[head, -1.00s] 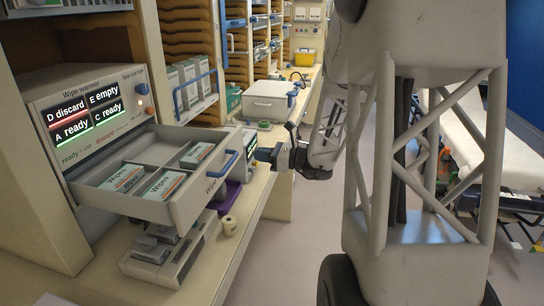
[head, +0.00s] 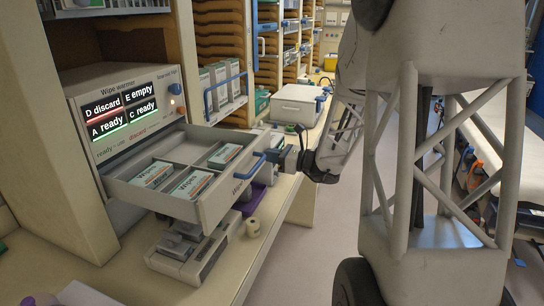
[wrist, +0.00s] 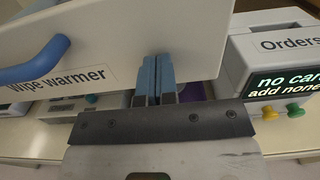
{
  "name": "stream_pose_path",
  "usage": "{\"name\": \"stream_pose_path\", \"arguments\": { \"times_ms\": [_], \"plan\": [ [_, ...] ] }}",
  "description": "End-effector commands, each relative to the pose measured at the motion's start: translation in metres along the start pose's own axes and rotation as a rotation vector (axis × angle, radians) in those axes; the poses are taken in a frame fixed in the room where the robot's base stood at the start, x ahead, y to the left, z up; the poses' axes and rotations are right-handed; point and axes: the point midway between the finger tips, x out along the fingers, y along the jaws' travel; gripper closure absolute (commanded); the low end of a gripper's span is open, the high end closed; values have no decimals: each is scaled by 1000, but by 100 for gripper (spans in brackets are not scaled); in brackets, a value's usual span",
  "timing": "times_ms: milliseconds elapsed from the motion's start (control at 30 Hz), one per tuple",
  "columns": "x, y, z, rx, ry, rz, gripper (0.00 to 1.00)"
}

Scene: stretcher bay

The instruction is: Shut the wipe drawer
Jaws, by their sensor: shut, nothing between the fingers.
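The wipe drawer (head: 230,197) stands pulled out from the wipe warmer (head: 124,104), with packs of wipes (head: 190,183) in its compartments. Its pale front carries a blue handle (head: 249,166). In the wrist view the drawer front (wrist: 115,40) fills the upper left, with the handle (wrist: 35,62) left of my fingers. My gripper (head: 272,156) is shut and empty at the far right end of the drawer front. Its blue-padded fingers (wrist: 156,78) point at the front's right part, beside the handle. I cannot tell whether they touch it.
A unit labelled Orders (wrist: 275,60) stands close right of my fingers. A white box (head: 298,104) stands farther back. The aisle floor (head: 310,245) is clear.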

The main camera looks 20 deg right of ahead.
Motion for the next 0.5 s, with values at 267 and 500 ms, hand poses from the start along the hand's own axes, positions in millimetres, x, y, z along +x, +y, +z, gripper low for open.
{"name": "stream_pose_path", "arguments": {
  "times_ms": [267,500],
  "plan": [
    [6,0,0,0,1,1,100],
    [33,0,0,0,0,2,100]
  ]
}}
